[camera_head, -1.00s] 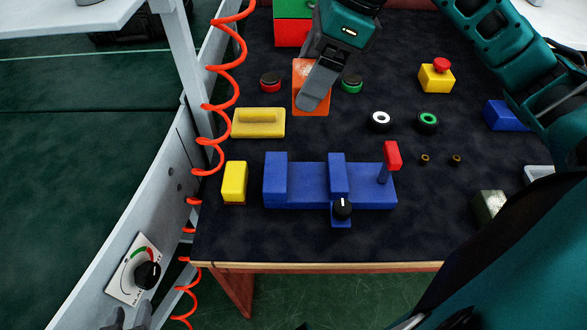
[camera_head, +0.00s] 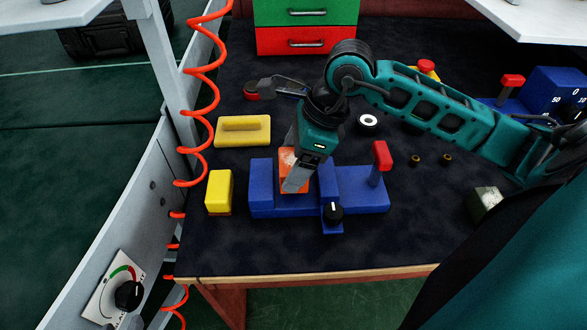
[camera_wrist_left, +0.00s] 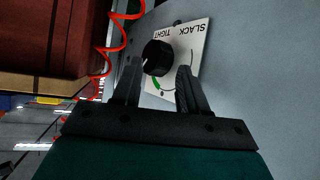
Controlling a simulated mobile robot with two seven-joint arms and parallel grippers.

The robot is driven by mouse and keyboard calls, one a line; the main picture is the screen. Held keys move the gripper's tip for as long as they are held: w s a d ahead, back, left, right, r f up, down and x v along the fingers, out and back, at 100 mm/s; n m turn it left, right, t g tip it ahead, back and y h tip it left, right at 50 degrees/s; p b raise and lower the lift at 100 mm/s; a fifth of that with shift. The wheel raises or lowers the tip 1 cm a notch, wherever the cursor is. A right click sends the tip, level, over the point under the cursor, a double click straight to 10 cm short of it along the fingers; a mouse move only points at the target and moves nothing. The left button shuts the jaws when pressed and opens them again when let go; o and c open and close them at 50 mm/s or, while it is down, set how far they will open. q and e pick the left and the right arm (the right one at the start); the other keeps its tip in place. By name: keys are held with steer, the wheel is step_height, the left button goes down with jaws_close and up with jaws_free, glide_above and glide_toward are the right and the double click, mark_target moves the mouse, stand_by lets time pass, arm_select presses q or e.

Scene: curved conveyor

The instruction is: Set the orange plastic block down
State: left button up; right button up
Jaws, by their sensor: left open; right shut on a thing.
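The orange plastic block (camera_head: 289,163) is held in my right gripper (camera_head: 296,184). It sits between the two upright jaws of the blue vise (camera_head: 262,180), low down. I cannot tell whether its underside touches the vise bed, as the gripper hides part of it. The red-topped handle (camera_head: 381,155) and a black knob (camera_head: 333,212) are on the vise's right part. My left gripper (camera_wrist_left: 160,80) is open and empty in the left wrist view, its fingertips near a black dial knob (camera_wrist_left: 156,58) on a SLACK/TIGHT plate.
A yellow float (camera_head: 243,131) and a yellow block (camera_head: 219,191) lie left of the vise. A drawer unit (camera_head: 306,40) stands at the back. A coiled red cord (camera_head: 197,90) hangs along the left edge. The front of the mat is clear.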

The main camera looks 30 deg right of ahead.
steer(key=shift+f, duration=1.15)
steer(key=shift+f+b, duration=0.2)
steer(key=shift+b, duration=0.1)
steer(key=o, duration=1)
steer(key=shift+r, duration=0.1)
steer(key=shift+o, duration=0.2)
steer(key=shift+r+p, duration=0.3)
steer(key=shift+p, duration=0.1)
steer(key=p+v, duration=0.1)
steer(key=v, duration=1)
steer(key=shift+r, duration=0.35)
steer(key=shift+s+d, duration=0.1)
